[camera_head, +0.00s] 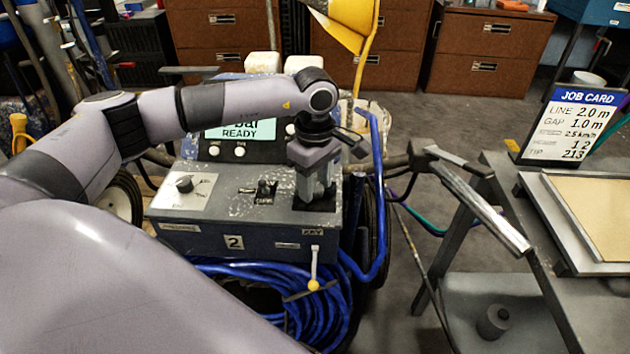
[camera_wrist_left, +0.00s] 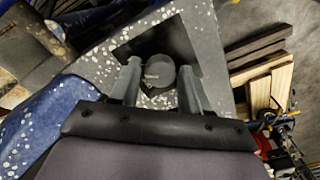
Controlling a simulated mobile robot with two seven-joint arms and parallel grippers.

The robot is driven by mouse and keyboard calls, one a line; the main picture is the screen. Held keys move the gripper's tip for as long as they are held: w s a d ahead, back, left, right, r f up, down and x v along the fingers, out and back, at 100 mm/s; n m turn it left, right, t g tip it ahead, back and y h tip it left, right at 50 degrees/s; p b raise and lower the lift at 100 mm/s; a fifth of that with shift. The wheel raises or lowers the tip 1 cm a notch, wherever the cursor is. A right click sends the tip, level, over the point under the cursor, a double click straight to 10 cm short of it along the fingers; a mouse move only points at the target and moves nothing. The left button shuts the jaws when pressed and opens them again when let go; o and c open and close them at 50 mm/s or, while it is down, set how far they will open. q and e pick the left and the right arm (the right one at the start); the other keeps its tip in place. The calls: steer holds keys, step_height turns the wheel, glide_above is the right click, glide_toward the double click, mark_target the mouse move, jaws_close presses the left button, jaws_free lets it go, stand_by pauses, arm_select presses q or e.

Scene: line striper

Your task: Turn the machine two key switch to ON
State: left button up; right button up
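Machine two is a worn grey control box with a "2" plate (camera_head: 234,242) on its front. In the left wrist view the fingers (camera_wrist_left: 160,88) stand apart, one on each side of a round grey key switch head (camera_wrist_left: 160,70) on a dark square plate. The fingers look very close to the head; contact is not clear. In the head view the gripper hides the switch, and its ON mark cannot be read. My right gripper is not in view.
A selector knob (camera_head: 184,184) and a small middle lever (camera_head: 263,190) share the panel. The display (camera_head: 240,130) reads READY. A yellow-tipped lever (camera_head: 314,284) hangs in front, near a blue hose coil (camera_head: 300,315). A job card (camera_head: 565,125) stands on a bench at right.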

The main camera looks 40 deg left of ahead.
mark_target(315, 187)
arm_select(q)
steer(key=shift+o, duration=0.5)
steer(key=shift+r, duration=0.1)
step_height(315, 187, up, 7)
steer(key=shift+r, duration=0.1)
stand_by(0.4)
